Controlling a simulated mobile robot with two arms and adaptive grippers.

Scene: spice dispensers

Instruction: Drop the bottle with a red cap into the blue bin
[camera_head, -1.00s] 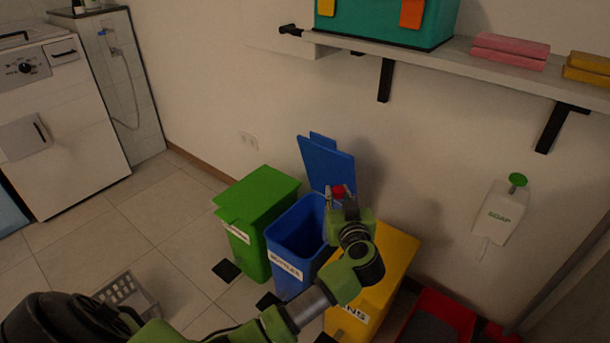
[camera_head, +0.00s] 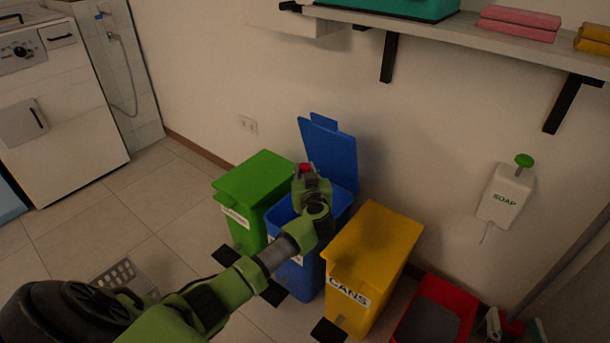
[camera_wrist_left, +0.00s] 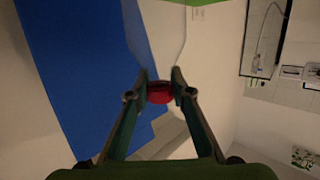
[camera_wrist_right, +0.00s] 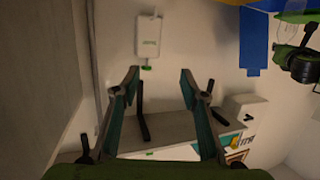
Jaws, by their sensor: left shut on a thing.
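The blue bin (camera_head: 309,277) stands between a green and a yellow bin, with its blue lid (camera_head: 331,150) raised against the wall. My left gripper (camera_head: 306,174) is over the blue bin's opening, shut on the bottle with the red cap (camera_head: 305,167). In the left wrist view the red cap (camera_wrist_left: 160,92) sits between the fingertips, with a pale, see-through bottle body beyond it. In the head view my gripper hides most of the bottle. My right gripper (camera_wrist_right: 160,77) is open and empty in the right wrist view, and is out of the head view.
The green bin (camera_head: 256,185) is closed on the left. The yellow bin (camera_head: 371,260) marked CANS is closed on the right. A red bin (camera_head: 440,310) is at the lower right. A shelf (camera_head: 450,42) and a soap dispenser (camera_head: 506,195) are on the wall.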

